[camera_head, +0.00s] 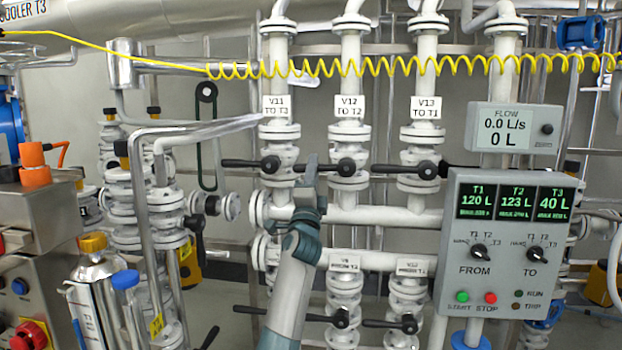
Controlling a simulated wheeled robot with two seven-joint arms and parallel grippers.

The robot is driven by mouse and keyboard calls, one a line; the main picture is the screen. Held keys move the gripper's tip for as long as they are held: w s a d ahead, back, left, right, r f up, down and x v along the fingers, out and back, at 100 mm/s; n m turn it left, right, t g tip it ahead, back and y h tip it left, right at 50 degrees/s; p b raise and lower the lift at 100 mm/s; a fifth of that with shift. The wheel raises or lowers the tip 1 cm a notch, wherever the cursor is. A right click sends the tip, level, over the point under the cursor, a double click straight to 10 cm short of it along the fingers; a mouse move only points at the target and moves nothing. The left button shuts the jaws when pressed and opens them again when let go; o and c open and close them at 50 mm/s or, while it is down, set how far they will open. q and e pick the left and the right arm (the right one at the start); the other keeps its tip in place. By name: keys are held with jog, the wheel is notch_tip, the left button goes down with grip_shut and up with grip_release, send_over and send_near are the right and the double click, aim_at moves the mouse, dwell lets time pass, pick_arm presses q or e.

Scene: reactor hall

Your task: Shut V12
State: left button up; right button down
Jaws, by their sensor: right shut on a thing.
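The V12 valve (349,190) sits on the middle vertical white pipe, below the label "V12 TO T2" (349,107). Its black lever (329,168) points left, lying level across the line of the pipe. My right gripper (311,172) comes up from below and is shut on this lever, left of its hub. The gripper hides part of the lever, and its fingertips are small in the picture. My left gripper is not in view.
The V11 lever (240,163) and V13 lever (393,169) flank it, both level and pointing left. The control panel (505,240) stands right, below a flow meter (514,128) reading 0.0 L/s. A yellow coiled cable (400,68) hangs across the top.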

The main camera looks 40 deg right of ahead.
jog(key=shift+r+m+g+h, duration=0.3)
jog(key=shift+r+m, duration=0.2)
jog(key=shift+m, duration=0.1)
jog(key=c, duration=1.9)
grip_release()
jog(key=shift+f, duration=0.25)
